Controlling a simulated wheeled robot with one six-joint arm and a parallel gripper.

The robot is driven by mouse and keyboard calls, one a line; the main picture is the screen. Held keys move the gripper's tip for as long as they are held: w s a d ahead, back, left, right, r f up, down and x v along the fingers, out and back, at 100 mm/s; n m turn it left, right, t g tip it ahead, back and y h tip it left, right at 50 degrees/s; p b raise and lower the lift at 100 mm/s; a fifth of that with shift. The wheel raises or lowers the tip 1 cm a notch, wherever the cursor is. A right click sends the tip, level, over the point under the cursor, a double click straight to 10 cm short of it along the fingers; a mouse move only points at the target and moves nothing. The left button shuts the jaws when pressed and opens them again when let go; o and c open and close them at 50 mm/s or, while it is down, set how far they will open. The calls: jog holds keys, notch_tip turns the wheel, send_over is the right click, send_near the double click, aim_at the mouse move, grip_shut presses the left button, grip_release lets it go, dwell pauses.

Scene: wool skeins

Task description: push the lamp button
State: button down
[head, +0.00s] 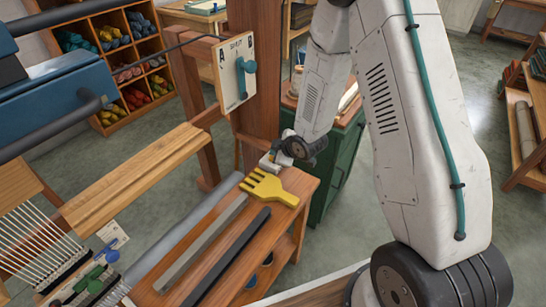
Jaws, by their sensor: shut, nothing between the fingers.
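I cannot pick out a lamp button for certain in the head view. My gripper (268,160) is small in the picture, at the end of my white arm, and its fingers are shut and empty. It is over or beside the far end of a wooden bench (293,184), just behind a yellow fork-shaped tool (268,188). I cannot tell whether it touches anything. A pale panel (232,88) marked A and B, with a teal handle (245,66), is fixed to a wooden post left of and above my gripper.
Two long bars, one grey (203,243) and one dark (230,258), lie on the bench. A loom-like frame with a wooden beam (135,180) fills the left. A green cabinet (335,165) stands behind my gripper. Shelves of skeins (113,62) stand at the back left.

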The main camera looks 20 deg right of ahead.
jog(key=shift+r, duration=3.05)
